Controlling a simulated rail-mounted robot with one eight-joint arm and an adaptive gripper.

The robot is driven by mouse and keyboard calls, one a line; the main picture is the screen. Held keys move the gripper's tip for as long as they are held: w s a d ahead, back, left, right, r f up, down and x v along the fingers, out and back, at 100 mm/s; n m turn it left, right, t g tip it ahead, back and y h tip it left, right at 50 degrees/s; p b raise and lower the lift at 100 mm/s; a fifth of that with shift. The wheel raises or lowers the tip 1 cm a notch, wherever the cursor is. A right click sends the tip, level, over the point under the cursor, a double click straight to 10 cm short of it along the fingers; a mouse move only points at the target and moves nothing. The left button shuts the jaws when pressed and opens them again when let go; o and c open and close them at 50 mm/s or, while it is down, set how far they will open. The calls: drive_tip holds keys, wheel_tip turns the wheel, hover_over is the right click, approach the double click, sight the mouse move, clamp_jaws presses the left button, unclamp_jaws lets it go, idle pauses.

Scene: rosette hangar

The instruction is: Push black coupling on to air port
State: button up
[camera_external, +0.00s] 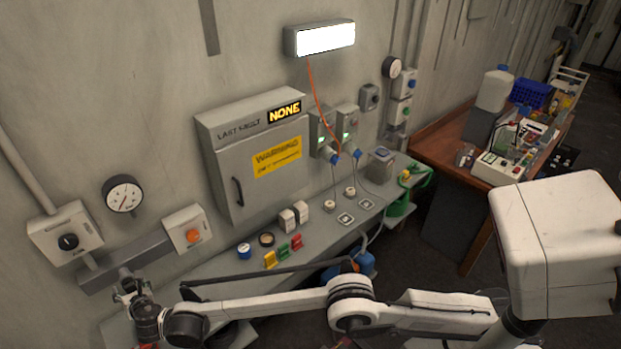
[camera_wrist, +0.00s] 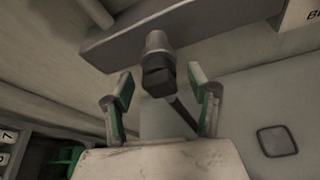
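In the wrist view, a black coupling (camera_wrist: 158,80) sits end to end with a grey cylindrical fitting, likely the air port (camera_wrist: 157,43), below a grey bar. I cannot tell whether the coupling is fully seated on it. A dark hose (camera_wrist: 182,113) runs down and right from the coupling. My gripper (camera_wrist: 163,92) is open, with one green-padded finger on each side of the coupling and a visible gap on both sides. In the external view my gripper (camera_external: 132,290) is at the lower left, below the grey wall trunking; the coupling is too small to make out there.
The grey trunking (camera_external: 125,258) runs along the wall just above my gripper, between a black-knob box (camera_external: 67,240) and an orange-button box (camera_external: 187,229). A grey bench (camera_external: 215,278) with small coloured parts extends to the right. A grey cabinet (camera_external: 255,175) hangs above it.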

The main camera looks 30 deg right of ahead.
drive_tip(key=v, duration=1.2)
idle(0.7)
